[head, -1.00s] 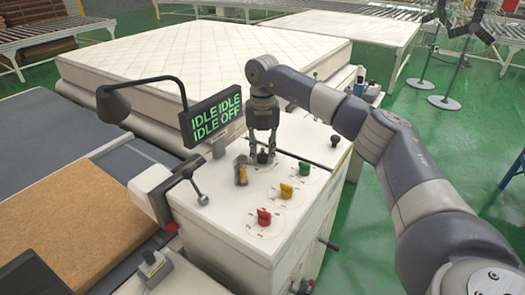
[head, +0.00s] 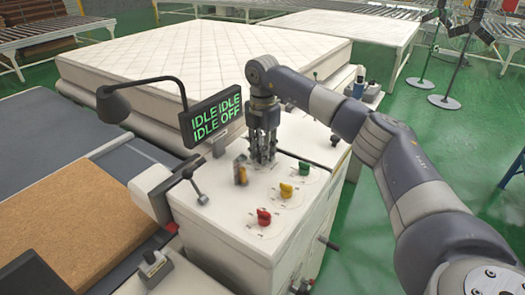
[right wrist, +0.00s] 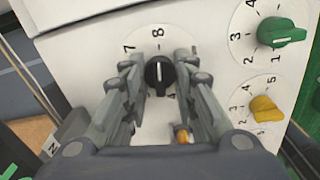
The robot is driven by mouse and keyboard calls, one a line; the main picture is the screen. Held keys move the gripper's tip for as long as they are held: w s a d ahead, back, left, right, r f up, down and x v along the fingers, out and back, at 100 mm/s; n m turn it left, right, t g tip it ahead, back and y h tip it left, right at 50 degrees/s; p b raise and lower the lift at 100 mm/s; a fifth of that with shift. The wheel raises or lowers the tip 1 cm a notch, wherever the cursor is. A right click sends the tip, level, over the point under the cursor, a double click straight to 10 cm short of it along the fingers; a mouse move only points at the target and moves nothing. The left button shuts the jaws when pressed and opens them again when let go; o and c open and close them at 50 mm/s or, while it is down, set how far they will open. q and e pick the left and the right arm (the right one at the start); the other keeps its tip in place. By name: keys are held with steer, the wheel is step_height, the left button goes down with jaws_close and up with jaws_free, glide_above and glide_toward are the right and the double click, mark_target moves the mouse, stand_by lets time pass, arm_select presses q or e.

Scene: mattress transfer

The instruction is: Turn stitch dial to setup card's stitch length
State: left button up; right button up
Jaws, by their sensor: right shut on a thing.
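My right gripper (head: 262,158) reaches straight down to the far part of the white console (head: 225,232). Its fingers (right wrist: 160,82) are shut on a black dial (right wrist: 159,73), one on each side. The dial's white pointer line points up toward the printed 8 in the right wrist view. A 7 shows at its upper left and a 4 below; fingers hide the other marks. In the head view the fingers mostly hide this dial. I cannot make out a setup card or its writing. My left gripper is not in view.
Green (head: 304,167), yellow (head: 286,190) and red (head: 264,217) knobs stand on the console near the black dial. A small orange and grey piece (head: 241,171) is close left of the gripper. A display (head: 213,118) reads IDLE IDLE, IDLE OFF. A mattress (head: 200,55) lies behind.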

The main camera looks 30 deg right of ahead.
steer(key=shift+r+m, duration=0.15)
steer(key=shift+m, duration=0.15)
steer(key=o, duration=1.1)
step_height(320, 180, up, 12)
steer(key=shift+f, duration=0.1)
stand_by(0.5)
